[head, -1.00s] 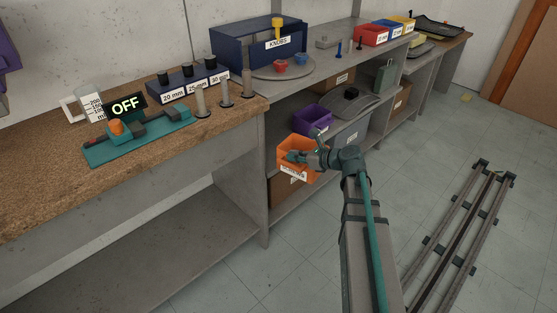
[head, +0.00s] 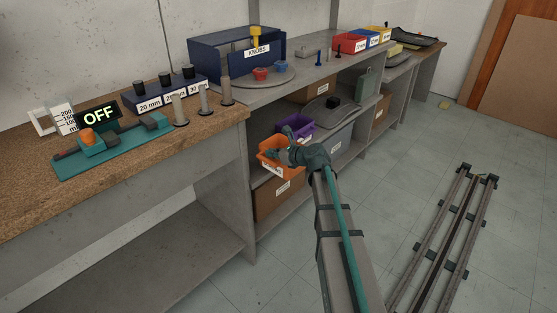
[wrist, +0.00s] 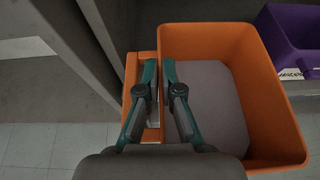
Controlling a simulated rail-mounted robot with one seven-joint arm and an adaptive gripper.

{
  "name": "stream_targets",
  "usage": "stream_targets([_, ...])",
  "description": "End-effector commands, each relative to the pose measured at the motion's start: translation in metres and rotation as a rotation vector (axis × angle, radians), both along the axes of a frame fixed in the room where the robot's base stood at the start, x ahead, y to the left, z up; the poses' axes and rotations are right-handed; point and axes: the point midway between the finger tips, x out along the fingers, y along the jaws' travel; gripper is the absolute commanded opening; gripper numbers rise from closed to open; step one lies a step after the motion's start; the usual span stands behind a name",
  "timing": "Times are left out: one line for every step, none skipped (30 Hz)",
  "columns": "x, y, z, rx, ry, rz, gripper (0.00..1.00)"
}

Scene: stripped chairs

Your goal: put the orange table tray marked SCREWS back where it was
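The orange tray (head: 279,158) is in front of the middle shelf, just left of the purple bin (head: 299,128). It has a pale label on its front, too small to read now. In the wrist view the orange tray (wrist: 262,110) fills the middle and right, its inside showing a grey area. My gripper (head: 291,140) is at the tray's rim. In the wrist view the fingers of my gripper (wrist: 160,75) stand either side of the tray's near wall and appear shut on it. I cannot tell whether the tray touches the shelf. The purple bin (wrist: 285,40) is close by at right.
A cardboard box (head: 276,197) is below the tray. A grey dished lid (head: 330,112) is right of the purple bin. The bench's side panel (head: 222,190) stands left of the tray; a grey upright (wrist: 75,45) is close left in the wrist view. Floor at right has rails (head: 440,240).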

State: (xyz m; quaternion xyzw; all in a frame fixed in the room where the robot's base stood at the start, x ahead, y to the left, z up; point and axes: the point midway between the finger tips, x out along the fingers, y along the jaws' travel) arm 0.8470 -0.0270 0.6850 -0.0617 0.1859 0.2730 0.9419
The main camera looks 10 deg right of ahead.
Motion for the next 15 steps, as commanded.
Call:
stream_targets([0.014, 0.006, 0.001, 0.0, -0.005, 0.001, 0.0])
stream_targets([0.019, 0.009, 0.001, 0.0, -0.005, 0.001, 0.0])
stream_targets([0.026, 0.014, 0.001, 0.0, -0.005, 0.001, 0.0])
stream_targets([0.031, 0.017, 0.001, 0.0, -0.005, 0.002, 0.0])
stream_targets([0.036, 0.02, 0.001, 0.001, -0.004, 0.002, 0.0])
stream_targets([0.043, 0.024, 0.001, 0.0, -0.005, 0.001, 0.0])
stream_targets([0.048, 0.028, 0.001, -0.001, -0.006, 0.001, 0.0])
stream_targets([0.053, 0.031, 0.001, -0.001, -0.005, 0.0, 0.0])
stream_targets([0.06, 0.036, 0.0, 0.0, -0.005, 0.001, 0.0])
stream_targets([0.065, 0.039, 0.0, 0.001, -0.004, 0.002, 0.0])
stream_targets([0.07, 0.042, 0.001, 0.001, -0.004, 0.002, 0.0])
stream_targets([0.077, 0.046, 0.0, 0.0, -0.005, 0.001, 0.0])
stream_targets([0.081, 0.049, 0.0, 0.0, -0.005, 0.001, 0.0])
stream_targets([0.085, 0.051, 0.001, -0.001, -0.005, 0.0, 0.0])
stream_targets([0.09, 0.055, 0.001, 0.0, -0.005, 0.0, 0.0])
